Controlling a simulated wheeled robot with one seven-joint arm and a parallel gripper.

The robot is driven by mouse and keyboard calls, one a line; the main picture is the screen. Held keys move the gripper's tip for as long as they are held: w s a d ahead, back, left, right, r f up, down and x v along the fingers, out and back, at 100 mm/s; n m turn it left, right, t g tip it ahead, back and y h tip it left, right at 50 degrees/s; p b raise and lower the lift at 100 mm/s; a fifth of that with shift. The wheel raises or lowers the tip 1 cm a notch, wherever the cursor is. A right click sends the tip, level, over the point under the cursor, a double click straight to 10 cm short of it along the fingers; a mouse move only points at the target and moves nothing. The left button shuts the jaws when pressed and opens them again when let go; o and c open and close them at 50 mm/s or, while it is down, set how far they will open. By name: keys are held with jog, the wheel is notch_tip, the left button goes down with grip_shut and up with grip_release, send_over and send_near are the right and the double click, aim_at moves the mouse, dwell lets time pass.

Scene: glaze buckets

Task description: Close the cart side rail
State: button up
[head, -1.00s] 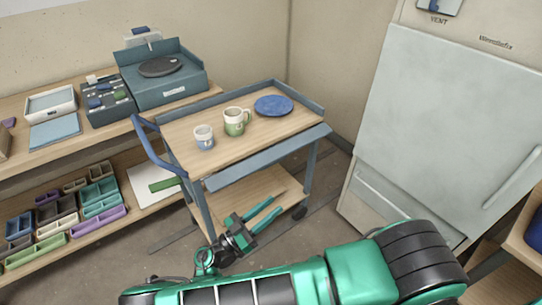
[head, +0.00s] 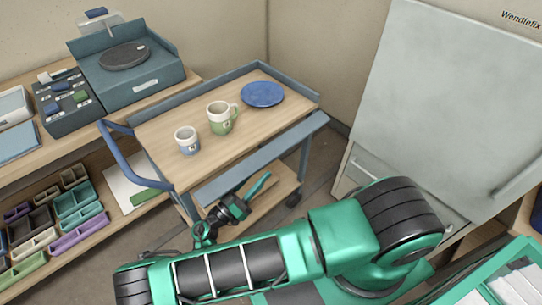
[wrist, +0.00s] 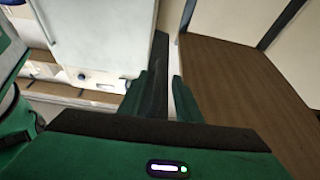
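The cart (head: 190,115) has a wooden top with raised blue-grey edges on its far sides. Its side rail (head: 265,158), a long blue-grey panel, is folded down and outward along the near side, below the top's edge. My gripper (head: 256,187) is just below the rail in the head view, pointing up and right; whether it touches is unclear. In the wrist view my gripper (wrist: 162,97) has its two green fingers apart, with a dark strip between or beyond them that I cannot identify surely. The cart's wood shows at right there.
A white-blue cup (head: 187,141), a green-white mug (head: 221,119) and a blue plate (head: 262,94) stand on the cart top. A blue handle (head: 135,160) is at its left end. A large pale cabinet (head: 430,100) stands right; a shelf with trays is left.

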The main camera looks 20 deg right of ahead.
aim_at(273, 158)
jog(key=x, duration=0.7)
jog(key=shift+w+d+r, duration=0.1)
jog(key=shift+d+r, duration=0.1)
jog(key=shift+d, duration=0.05)
grip_shut()
jog(key=shift+a, duration=0.1)
